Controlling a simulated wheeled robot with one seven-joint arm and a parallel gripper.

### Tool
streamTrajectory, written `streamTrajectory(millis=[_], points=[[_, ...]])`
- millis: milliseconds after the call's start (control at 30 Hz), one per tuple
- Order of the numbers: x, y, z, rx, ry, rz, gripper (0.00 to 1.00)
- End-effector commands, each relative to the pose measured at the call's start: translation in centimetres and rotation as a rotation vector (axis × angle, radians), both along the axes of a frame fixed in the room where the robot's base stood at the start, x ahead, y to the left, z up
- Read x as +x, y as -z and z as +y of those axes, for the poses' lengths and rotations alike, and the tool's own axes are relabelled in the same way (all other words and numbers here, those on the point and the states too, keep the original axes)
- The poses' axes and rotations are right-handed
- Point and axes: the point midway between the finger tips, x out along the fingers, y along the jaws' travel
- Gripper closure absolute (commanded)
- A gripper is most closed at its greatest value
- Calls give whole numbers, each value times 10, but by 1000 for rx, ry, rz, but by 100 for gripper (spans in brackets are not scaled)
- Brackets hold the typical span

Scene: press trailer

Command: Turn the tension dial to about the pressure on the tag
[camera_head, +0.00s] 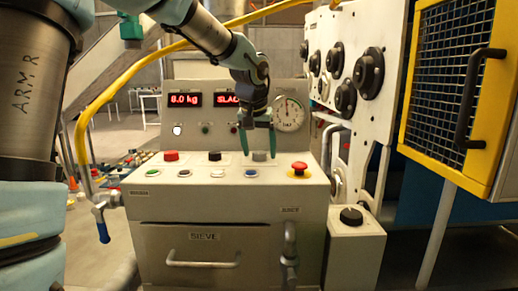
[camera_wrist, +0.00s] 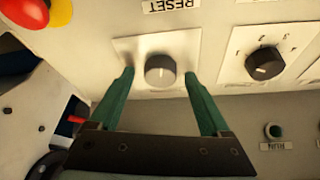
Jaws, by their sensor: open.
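A grey round dial (camera_wrist: 160,70) on a pale square plate shows between my gripper's two green fingers in the wrist view. My gripper (camera_wrist: 160,76) is open, with one finger on each side of the dial and gaps visible between. In the head view my gripper (camera_head: 259,152) points down at the same grey dial (camera_head: 260,156) on the console top. No label naming it as the tension dial is readable. A red display (camera_head: 184,99) reads 8.0 kg, and a second display (camera_head: 228,99) shows SLAC, partly hidden by my arm. I cannot make out a pressure tag.
A black knob with scale marks (camera_wrist: 264,64) sits beside the grey dial; it also shows in the head view (camera_head: 214,156). A red mushroom button (camera_head: 299,167) stands on the other side. A round gauge (camera_head: 288,113) is behind. A yellow-framed mesh guard (camera_head: 455,80) is at right.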

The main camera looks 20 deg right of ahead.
Motion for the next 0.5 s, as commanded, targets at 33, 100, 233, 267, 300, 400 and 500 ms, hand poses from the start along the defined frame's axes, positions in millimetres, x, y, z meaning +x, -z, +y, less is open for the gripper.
streamTrajectory(millis=[33,100,233,267,300,400,500], points=[[0,0,0,0,0,0,19],[0,0,0,0,0,0,19],[0,0,0,0,0,0,24],[0,0,0,0,0,0,27],[0,0,0,0,0,0,31],[0,0,0,0,0,0,43],[0,0,0,0,0,0,54]])
